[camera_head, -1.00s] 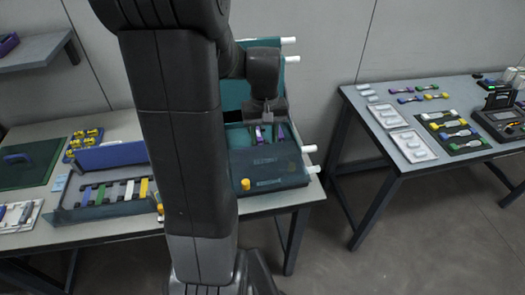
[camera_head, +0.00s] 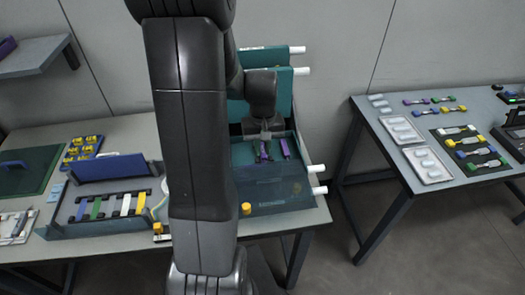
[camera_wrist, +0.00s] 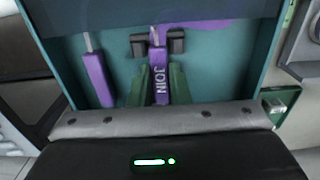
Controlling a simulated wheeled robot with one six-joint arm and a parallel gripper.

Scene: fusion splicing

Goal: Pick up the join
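The join is a purple piece lettered JOIN (camera_wrist: 159,78), in the middle of the wrist view inside a teal box. Two tapered green-dark fingers of my gripper (camera_wrist: 160,85) lie on either side of it, very close; whether they press on it I cannot tell. In the head view my gripper (camera_head: 264,138) reaches down into the box, above a purple piece (camera_head: 264,153). A second purple piece (camera_wrist: 96,78) with a pale stem lies left in the wrist view; a purple piece (camera_head: 286,148) also shows right of my gripper in the head view.
The teal box (camera_head: 270,193) has a raised back and white rods sticking out at right. A blue-walled tray (camera_head: 110,222) with coloured strips stands left of it. A second table (camera_head: 385,150) at right carries white trays and several coloured pieces. Bare floor lies between the tables.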

